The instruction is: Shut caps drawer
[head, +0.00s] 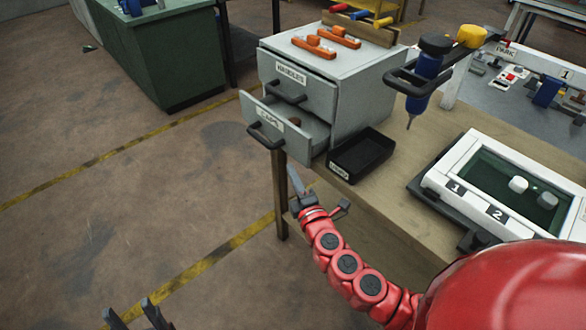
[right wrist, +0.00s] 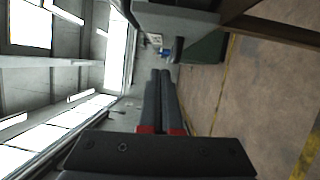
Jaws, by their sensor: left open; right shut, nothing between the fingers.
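The caps drawer (head: 280,124) is the lower drawer of a grey cabinet (head: 352,100) and stands pulled out. My left gripper (head: 136,312) is open at the lower left edge, far from the cabinet.
A black tray (head: 361,156) stands right beside the open drawer on the wooden table (head: 385,195). A blue screwdriver (head: 424,78) hangs in a holder. A white numbered panel (head: 480,208) lies at right.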

